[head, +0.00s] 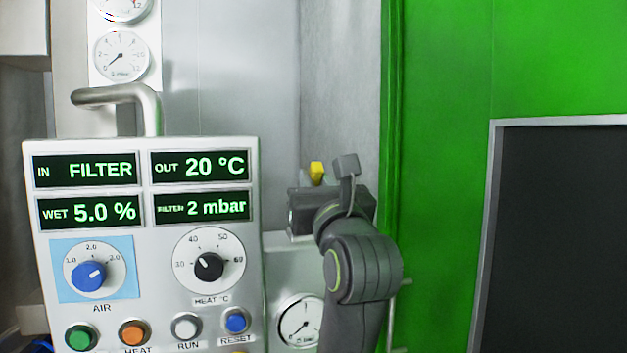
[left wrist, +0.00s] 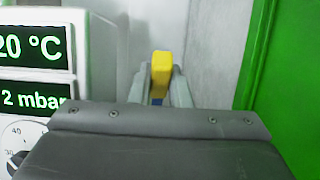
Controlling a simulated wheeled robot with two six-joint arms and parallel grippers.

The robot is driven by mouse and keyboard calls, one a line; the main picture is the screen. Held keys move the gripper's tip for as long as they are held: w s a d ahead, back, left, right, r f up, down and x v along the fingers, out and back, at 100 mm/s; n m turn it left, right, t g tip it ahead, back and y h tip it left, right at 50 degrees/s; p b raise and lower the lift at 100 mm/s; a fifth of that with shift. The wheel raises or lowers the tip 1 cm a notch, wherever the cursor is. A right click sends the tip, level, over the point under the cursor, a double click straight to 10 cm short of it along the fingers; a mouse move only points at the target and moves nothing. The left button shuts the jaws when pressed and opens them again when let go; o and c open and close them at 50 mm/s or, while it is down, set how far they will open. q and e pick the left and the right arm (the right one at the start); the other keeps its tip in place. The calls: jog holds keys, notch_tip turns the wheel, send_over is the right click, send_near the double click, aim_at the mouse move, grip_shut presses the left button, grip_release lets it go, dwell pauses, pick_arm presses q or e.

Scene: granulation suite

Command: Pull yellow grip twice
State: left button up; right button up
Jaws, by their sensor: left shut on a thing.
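The yellow grip (head: 317,170) is a small yellow piece just beyond my left gripper, beside the right edge of the control panel. In the left wrist view the yellow grip (left wrist: 160,72) stands upright between the two grey fingers of my left gripper (left wrist: 159,85), which are shut on it. A bit of blue shows just under the yellow. In the head view the gripper body and wrist hide most of the fingers and whatever the grip is fixed to. My right gripper is in neither view.
The white control panel (head: 150,225) with displays, knobs and buttons stands close at left. A bent metal pipe (head: 118,96) rises behind it. A round gauge (head: 300,320) sits low beside my arm. A green wall (head: 440,90) with a dark framed panel (head: 560,230) is at right.

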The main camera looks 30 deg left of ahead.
pick_arm(q)
jog(key=shift+s+d+f+b, duration=0.3)
jog(key=shift+d+f+b, duration=0.1)
jog(key=shift+f+b, duration=0.15)
jog(key=shift+s+d+f+b, duration=0.3)
jog(key=shift+d+f+b, duration=0.05)
jog(key=shift+f+b, duration=0.15)
